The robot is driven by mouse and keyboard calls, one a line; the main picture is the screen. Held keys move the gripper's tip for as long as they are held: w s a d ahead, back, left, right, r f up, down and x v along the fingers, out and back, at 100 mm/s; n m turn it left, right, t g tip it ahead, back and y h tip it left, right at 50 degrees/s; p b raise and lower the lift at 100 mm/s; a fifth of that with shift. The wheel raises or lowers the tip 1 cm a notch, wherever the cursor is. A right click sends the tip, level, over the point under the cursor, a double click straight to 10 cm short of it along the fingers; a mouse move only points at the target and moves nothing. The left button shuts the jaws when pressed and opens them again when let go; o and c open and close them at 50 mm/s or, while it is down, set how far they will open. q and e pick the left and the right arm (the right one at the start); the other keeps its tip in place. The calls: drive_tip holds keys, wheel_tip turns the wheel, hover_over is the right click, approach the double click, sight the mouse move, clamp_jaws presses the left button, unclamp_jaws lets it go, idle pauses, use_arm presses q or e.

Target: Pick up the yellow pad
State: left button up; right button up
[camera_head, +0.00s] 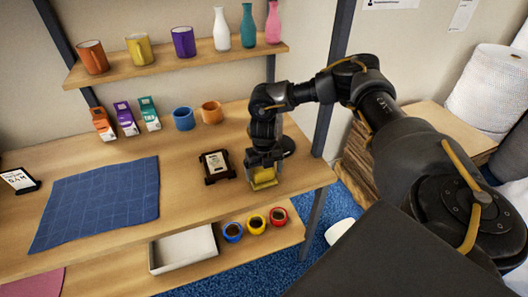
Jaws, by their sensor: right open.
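The yellow pad (264,181) is on the wooden table near its right front edge, small and partly hidden by my right gripper. My right gripper (264,169) points down right over the pad, with its jaws open. I cannot tell whether the fingers touch the pad or stand around it. My left gripper is out of the picture.
A blue mat (98,203) covers the table's left part. Small cartons (126,118), a blue mug (184,118) and an orange mug (211,112) stand behind. An upper shelf (180,62) holds mugs and vases.

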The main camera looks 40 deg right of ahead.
drive_tip(key=shift+f, duration=0.6)
drive_tip(key=c, duration=1.1)
drive_tip(key=shift+c, duration=0.2)
drive_tip(key=shift+r, duration=0.1)
drive_tip(key=shift+r+b, duration=0.5)
drive_tip(key=shift+w+r+b, duration=0.1)
drive_tip(key=shift+r+b, duration=0.4)
drive_tip(key=shift+r, duration=0.15)
drive_tip(key=s+a+r+b, duration=0.2)
drive_tip(key=s+a+r, duration=0.7)
drive_tip(key=a+r, duration=0.1)
drive_tip(key=shift+s+a+r, duration=0.25)
drive_tip(key=shift+a+r, duration=0.05)
drive_tip(key=shift+a, duration=0.05)
